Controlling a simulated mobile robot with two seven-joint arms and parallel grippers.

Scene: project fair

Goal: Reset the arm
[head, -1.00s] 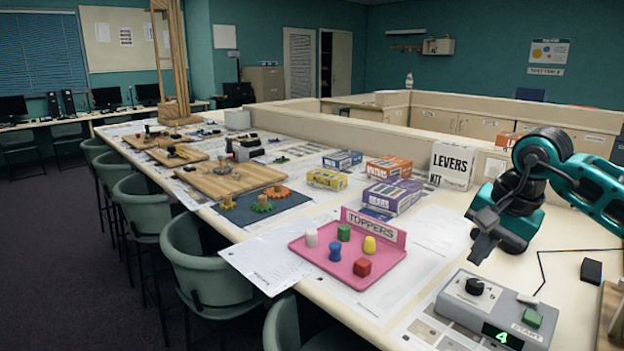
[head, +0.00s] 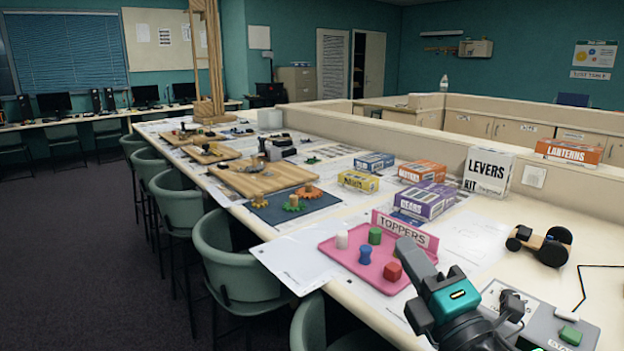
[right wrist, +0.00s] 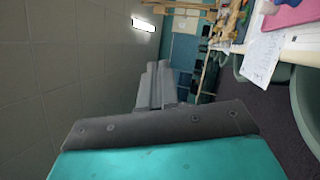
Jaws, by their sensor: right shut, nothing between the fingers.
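My right gripper (head: 410,250) is in the lower right of the head view, shut and empty, its grey fingers pointing up and away over the right edge of the pink toppers tray (head: 330,246). In the right wrist view its shut fingers (right wrist: 156,86) show against the wall and ceiling. My left gripper is not in view. The grey control box (head: 545,325) with a green button (head: 571,335) stands right of my right arm, which hides part of it, including its display.
A wheeled wooden cart (head: 540,243) stands on the right. Boxes, including the Levers kit (head: 487,172), line the back by the low partition (head: 340,132). Chairs (head: 235,262) stand along the left edge.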

